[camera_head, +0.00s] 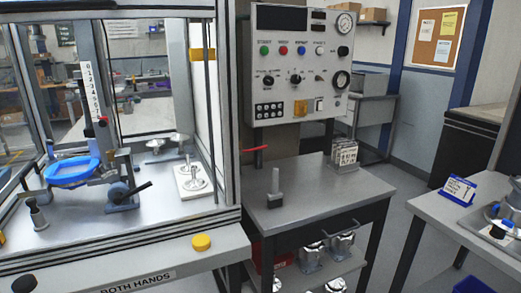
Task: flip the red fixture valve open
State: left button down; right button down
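A red lever (255,149) sticks out to the right from the side of the machine enclosure's right post, just below the control panel and above the grey side table. It lies close to level, with its right end slightly raised. Its pivot and any valve body are hidden behind the post. I cannot tell for sure which of the two is the fixture valve. Neither of my grippers is in view.
The enclosure (228,110) stands at left, holding a blue ring part (72,172) and a dark clamp (122,196). A yellow button (201,242) sits on its front. The side table (300,205) carries an upright grey post (274,188) and a card rack (341,155); its middle is clear.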

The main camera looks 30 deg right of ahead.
aim_at(242, 151)
jog(key=z, duration=1)
jog(key=j, duration=0.25)
jog(key=i, duration=0.05)
